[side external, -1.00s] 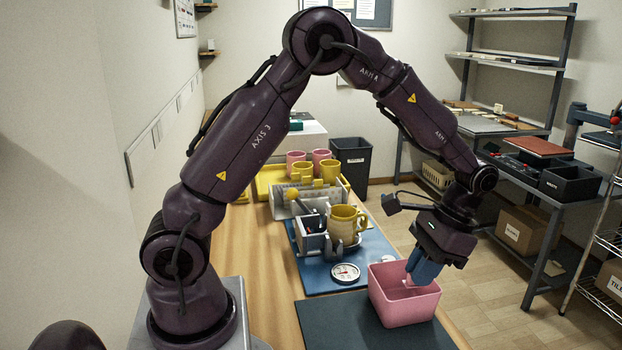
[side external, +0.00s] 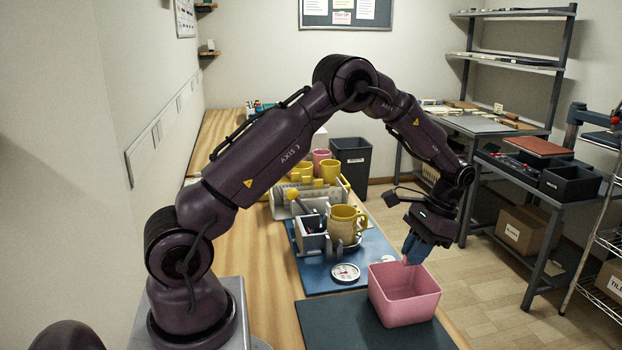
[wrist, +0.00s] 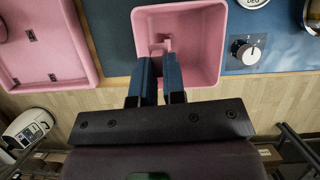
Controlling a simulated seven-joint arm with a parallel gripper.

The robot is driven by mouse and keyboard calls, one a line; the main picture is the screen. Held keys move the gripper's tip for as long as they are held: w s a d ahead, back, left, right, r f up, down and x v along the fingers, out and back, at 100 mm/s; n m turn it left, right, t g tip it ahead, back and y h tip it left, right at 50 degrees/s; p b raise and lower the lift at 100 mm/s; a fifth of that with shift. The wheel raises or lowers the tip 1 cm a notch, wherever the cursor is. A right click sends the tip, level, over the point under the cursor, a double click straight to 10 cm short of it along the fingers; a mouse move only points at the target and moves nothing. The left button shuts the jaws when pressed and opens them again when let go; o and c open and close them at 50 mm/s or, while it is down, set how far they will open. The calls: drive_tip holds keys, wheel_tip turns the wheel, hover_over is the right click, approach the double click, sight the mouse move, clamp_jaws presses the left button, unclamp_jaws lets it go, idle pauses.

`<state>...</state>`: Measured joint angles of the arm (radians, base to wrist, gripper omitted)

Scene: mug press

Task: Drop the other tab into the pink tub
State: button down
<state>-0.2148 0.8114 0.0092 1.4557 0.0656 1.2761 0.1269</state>
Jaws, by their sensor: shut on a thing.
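The pink tub (side external: 404,310) stands on the dark mat at the table's right edge. It also shows in the wrist view (wrist: 205,45). My gripper (side external: 407,258), with blue fingers, is over the tub's far rim in the side view. In the wrist view my gripper (wrist: 158,62) overlaps one side of the tub. Its fingers are shut on a small pink tab (side external: 405,262), which shows between and beyond the fingertips in the wrist view (wrist: 161,45). The tab's pink blends with the tub, so its exact height above the floor is hard to tell.
A round white dial (side external: 345,272) lies on the blue mat (side external: 375,258). A yellow mug (side external: 345,222) and a grey fixture (side external: 312,236) stand behind it. A pink tray (wrist: 75,65) with small dark pieces lies beside the tub in the wrist view.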

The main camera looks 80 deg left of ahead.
drive_tip(key=shift+m, duration=0.4)
drive_tip(key=shift+w+a+f, duration=0.1)
drive_tip(key=shift+w+f, duration=0.05)
drive_tip(key=shift+f, duration=0.75)
drive_tip(key=shift+w+a+f, duration=0.1)
drive_tip(key=shift+w+f, duration=0.05)
drive_tip(key=shift+f, duration=0.8)
drive_tip(key=shift+w+a+f, duration=0.1)
drive_tip(key=shift+w+f, duration=0.05)
drive_tip(key=shift+f, duration=0.75)
drive_tip(key=c, duration=1.1)
unclamp_jaws()
drive_tip(key=v, duration=1.3)
drive_tip(key=shift+d, duration=0.15)
